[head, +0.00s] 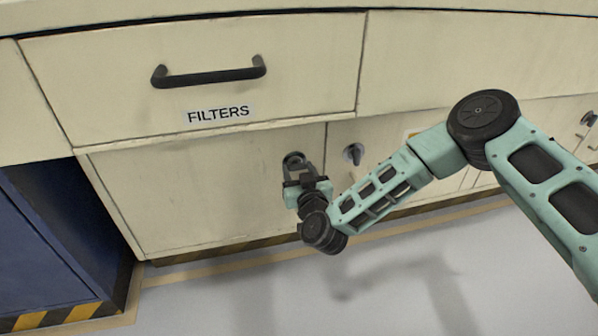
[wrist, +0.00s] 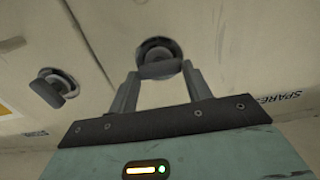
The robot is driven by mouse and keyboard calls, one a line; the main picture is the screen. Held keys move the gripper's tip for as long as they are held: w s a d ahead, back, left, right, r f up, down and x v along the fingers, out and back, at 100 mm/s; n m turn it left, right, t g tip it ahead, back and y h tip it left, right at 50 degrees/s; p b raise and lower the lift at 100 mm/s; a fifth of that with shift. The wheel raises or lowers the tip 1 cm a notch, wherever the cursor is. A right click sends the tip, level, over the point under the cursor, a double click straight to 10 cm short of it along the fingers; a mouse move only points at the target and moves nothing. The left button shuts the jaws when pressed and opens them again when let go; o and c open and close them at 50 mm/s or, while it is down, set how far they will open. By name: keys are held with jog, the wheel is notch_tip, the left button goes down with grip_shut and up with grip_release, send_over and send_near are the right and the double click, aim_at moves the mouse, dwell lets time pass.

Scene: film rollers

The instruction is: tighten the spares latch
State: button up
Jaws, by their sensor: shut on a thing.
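The spares latch is a dark turn knob on a round grey plate, on the cream door under the FILTERS drawer. In the head view the latch (head: 292,158) shows just above my gripper (head: 299,169), which partly covers it. In the wrist view the latch (wrist: 158,60) sits between the two fingers of my gripper (wrist: 161,75), with the knob's bar lying across between the tips. My gripper is shut on it. A SPARES label (wrist: 277,97) shows to the right in the wrist view, partly cut off by my gripper body.
A second latch (head: 353,154) is on the neighbouring door to the right, past a seam; it also shows in the wrist view (wrist: 55,87). The FILTERS drawer handle (head: 209,73) juts out above. A blue cabinet (head: 45,245) stands at left. The grey floor is clear.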

jog(key=m+p, duration=0.2)
jog(key=m, duration=0.1)
jog(key=shift+r, duration=0.15)
jog(key=m+p, duration=0.2)
jog(key=m, duration=0.3)
jog(key=shift+d+p, duration=0.15)
jog(key=shift+p, duration=0.25)
jog(key=m, duration=0.3)
jog(key=m+p, duration=0.1)
jog(key=shift+f+m, duration=0.25)
jog(key=shift+m, duration=0.15)
jog(key=m, duration=0.4)
jog(key=shift+f, duration=0.1)
jog(key=shift+m, duration=0.3)
jog(key=o, duration=1)
jog(key=shift+p, duration=0.3)
